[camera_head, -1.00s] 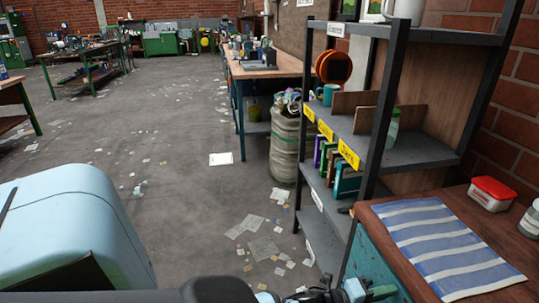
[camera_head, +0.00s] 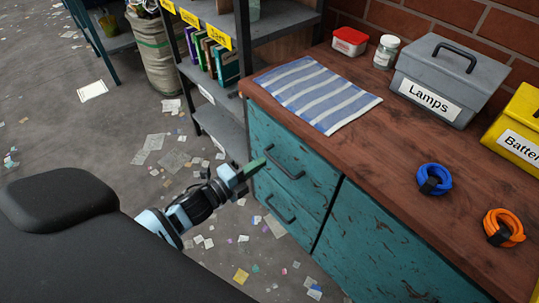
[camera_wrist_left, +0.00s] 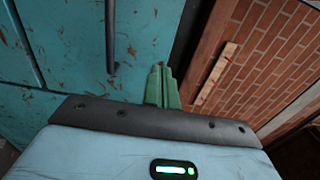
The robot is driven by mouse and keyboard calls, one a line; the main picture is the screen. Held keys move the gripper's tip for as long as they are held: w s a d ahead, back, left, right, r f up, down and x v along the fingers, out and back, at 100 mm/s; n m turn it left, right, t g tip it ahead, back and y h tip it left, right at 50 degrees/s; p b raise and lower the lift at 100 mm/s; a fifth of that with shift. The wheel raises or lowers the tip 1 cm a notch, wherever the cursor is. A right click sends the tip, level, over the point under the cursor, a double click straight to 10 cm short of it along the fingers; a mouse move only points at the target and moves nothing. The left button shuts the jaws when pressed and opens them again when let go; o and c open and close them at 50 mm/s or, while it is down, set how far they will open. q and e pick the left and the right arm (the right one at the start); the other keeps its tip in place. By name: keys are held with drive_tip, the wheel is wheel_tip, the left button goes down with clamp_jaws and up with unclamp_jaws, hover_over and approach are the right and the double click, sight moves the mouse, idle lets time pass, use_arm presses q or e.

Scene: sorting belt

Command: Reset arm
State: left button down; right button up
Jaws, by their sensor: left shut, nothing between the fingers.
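My left gripper (camera_head: 250,168) has green fingers that are shut with nothing between them. In the head view it is in front of the teal cabinet (camera_head: 345,245), near the left end of the upper drawer handle (camera_head: 284,163). I cannot tell whether it touches the cabinet. In the left wrist view the closed green fingers (camera_wrist_left: 162,85) point toward the teal cabinet front, beside a dark handle (camera_wrist_left: 110,38). My right gripper is not in view.
The wooden cabinet top holds a striped cloth (camera_head: 322,92), a red-lidded tub (camera_head: 349,41), a jar (camera_head: 385,51), a grey Lamps box (camera_head: 440,80), a yellow Batteries box (camera_head: 518,130), and blue (camera_head: 433,179) and orange (camera_head: 503,227) coils. A shelf unit (camera_head: 222,127) stands left. Papers litter the floor.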

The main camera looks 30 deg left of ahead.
use_arm(q)
drive_tip(key=v, duration=0.4)
drive_tip(key=shift+s, duration=0.1)
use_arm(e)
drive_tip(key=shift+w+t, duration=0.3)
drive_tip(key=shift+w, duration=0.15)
